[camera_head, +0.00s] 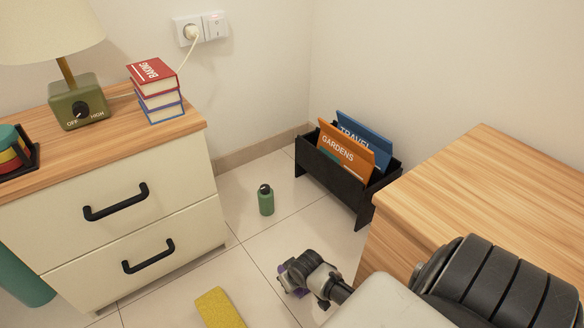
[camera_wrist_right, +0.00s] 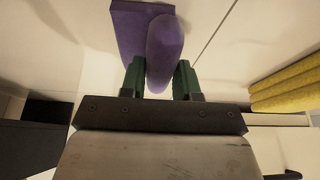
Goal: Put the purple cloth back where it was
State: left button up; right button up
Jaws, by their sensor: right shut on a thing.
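The purple cloth (camera_wrist_right: 138,28) is between the two green fingertips of my right gripper (camera_wrist_right: 158,78) in the right wrist view. The gripper is shut on a bulging fold of it, and a flat part spreads out beyond. In the head view my right gripper (camera_head: 293,276) is low over the tiled floor, and only a small purple patch of the cloth (camera_head: 282,268) shows beside it. Whether the cloth touches the floor cannot be told. My left gripper is not in view.
A yellow folded thing (camera_head: 220,308) and a green bottle (camera_head: 265,200) are on the floor. A black magazine rack (camera_head: 379,186) stands behind. A drawer cabinet (camera_head: 110,226) is at left, a wooden-topped unit (camera_head: 480,178) at right. Tiles between them are mostly clear.

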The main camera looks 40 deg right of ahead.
jog(key=o, duration=0.9)
jog(key=shift+f, duration=0.1)
